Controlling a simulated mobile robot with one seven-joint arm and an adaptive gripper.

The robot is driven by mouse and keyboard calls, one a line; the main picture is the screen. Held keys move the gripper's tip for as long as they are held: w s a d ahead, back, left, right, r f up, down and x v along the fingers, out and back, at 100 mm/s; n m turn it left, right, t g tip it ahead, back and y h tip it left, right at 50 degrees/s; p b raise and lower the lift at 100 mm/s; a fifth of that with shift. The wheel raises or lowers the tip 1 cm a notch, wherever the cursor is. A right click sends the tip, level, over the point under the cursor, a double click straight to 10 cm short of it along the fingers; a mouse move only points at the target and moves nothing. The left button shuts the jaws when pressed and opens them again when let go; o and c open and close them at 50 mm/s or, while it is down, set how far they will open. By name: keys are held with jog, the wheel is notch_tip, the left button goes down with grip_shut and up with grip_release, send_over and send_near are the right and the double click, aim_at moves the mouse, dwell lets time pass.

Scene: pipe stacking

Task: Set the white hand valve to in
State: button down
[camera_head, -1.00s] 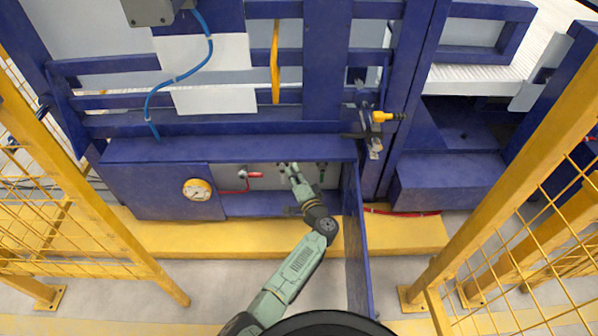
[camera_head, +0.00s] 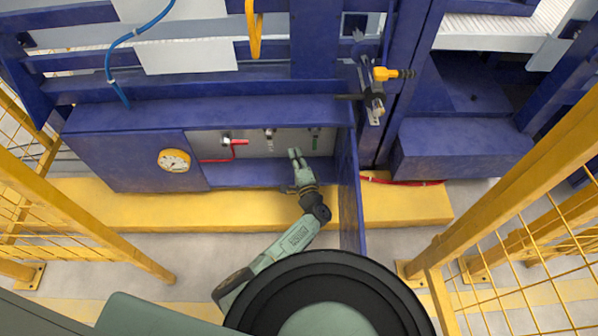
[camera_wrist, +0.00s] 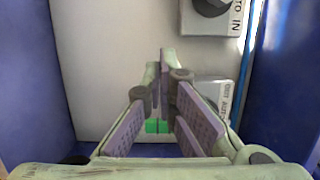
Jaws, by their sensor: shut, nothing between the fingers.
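A small pale valve (camera_head: 268,134), which seems to be the white hand valve, sits mid-panel between a red-handled valve (camera_head: 238,144) and a green valve (camera_head: 315,132). It is too small to read its setting. My gripper (camera_head: 295,153) is shut and empty, in front of the open cabinet, right of and below the pale valve in the picture, apart from it. In the wrist view my fingers (camera_wrist: 165,55) meet at their tips before the grey panel. A grey box with a dark knob (camera_wrist: 210,15) marked AUTO IN and a second labelled box (camera_wrist: 215,93) stand right of the fingers.
The open blue cabinet door (camera_head: 350,190) stands close right of my arm. A gauge (camera_head: 174,160) is on the left cover. A yellow step (camera_head: 130,208) runs below the cabinet. Yellow mesh fences (camera_head: 500,180) flank both sides. A green piece (camera_wrist: 157,126) shows between my fingers.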

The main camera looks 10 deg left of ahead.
aim_at(270, 141)
jog(key=shift+w+a, duration=0.2)
jog(key=shift+a, duration=2.15)
jog(key=shift+f, duration=0.1)
